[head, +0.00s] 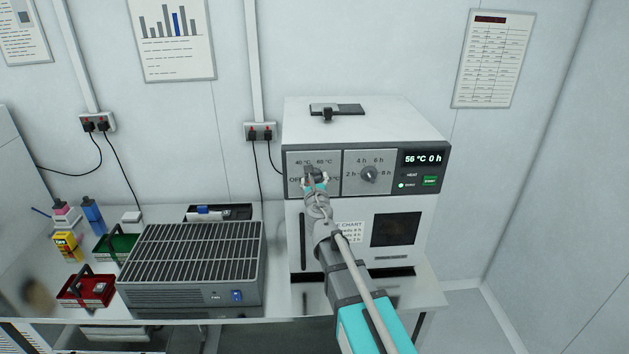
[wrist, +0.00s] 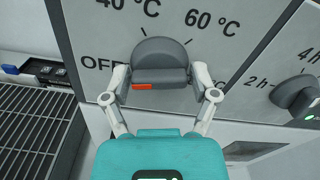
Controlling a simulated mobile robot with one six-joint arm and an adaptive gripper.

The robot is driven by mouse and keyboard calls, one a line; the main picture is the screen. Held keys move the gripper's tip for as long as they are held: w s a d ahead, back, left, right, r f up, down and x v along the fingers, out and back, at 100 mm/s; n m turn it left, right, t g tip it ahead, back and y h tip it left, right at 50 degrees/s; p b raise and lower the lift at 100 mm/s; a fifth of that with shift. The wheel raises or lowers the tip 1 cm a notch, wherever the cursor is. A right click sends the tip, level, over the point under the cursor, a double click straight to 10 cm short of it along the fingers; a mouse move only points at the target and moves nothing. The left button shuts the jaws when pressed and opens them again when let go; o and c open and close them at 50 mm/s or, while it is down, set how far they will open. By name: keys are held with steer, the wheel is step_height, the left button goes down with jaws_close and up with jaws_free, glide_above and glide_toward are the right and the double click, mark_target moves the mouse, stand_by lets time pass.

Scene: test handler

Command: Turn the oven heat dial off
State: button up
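The heat dial (wrist: 160,58) is a dark grey round knob with a raised bar on the oven (head: 432,127) front panel. An orange-red mark sits at the left of the bar, on the OFF side. "OFF", "40 °C" and "60 °C" are readable around it; the label at right is partly hidden by a finger. My gripper (wrist: 160,78) has one finger on each side of the bar, seemingly touching its ends. In the head view my gripper (head: 315,180) covers most of the dial.
The timer dial (head: 369,174) is just right of the heat dial. A grey grilled fan box (head: 190,260) stands left of the oven. A black latch (head: 337,110) lies on the oven top.

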steer(key=shift+o, duration=0.8)
steer(key=shift+s, duration=0.15)
steer(key=s, duration=1.1)
steer(key=shift+s+d, duration=0.15)
steer(key=shift+s, duration=0.2)
